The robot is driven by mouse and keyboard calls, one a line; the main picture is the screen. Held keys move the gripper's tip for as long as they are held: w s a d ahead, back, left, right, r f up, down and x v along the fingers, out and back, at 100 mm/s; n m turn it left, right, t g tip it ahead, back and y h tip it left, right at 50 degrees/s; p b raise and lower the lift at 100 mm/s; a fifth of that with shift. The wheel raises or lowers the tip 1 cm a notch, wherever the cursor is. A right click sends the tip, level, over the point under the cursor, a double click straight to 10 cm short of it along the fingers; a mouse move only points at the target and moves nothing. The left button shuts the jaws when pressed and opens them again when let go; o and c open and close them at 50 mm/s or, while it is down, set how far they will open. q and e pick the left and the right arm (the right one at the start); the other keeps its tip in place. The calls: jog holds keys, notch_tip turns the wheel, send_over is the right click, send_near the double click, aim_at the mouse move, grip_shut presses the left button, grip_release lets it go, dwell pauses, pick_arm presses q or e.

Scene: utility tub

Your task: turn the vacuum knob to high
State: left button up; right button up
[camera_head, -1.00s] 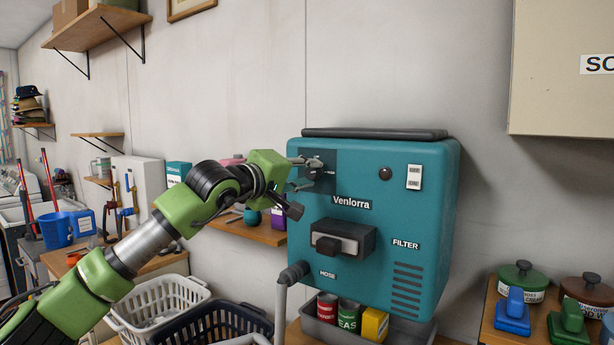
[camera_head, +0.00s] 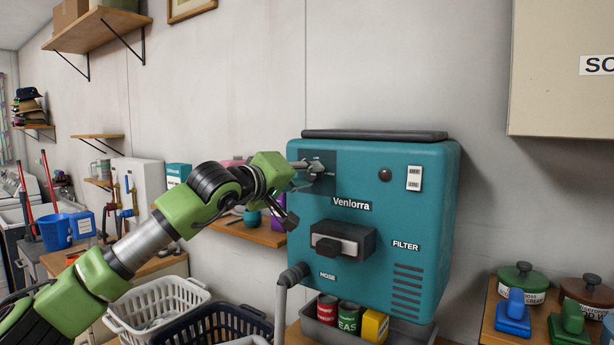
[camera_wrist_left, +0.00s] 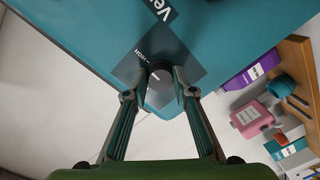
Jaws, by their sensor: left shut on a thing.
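The teal vacuum unit (camera_head: 420,215), labelled Venlorra, hangs on the wall; it fills the upper part of the left wrist view (camera_wrist_left: 85,40). Its dark round knob (camera_wrist_left: 159,76) sits on a dark square plate (camera_wrist_left: 185,62) at the unit's upper left. A pale pointer line shows on the knob, and a "HIGH" label is beside it in the left wrist view. My left gripper (camera_head: 318,170) is at the plate, its two fingers closed on the knob's sides. In the head view the fingers largely hide the knob. My right gripper is not in view.
A black latch block (camera_head: 343,240) and a grey hose (camera_head: 283,305) stick out below the knob. A wall shelf (camera_head: 250,232) with small containers is left of the unit. Laundry baskets (camera_head: 160,305) and a bin of cans (camera_head: 325,332) stand below.

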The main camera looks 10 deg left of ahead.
pick_arm(q)
jog(key=o, duration=1.1)
jog(key=v, duration=1.2)
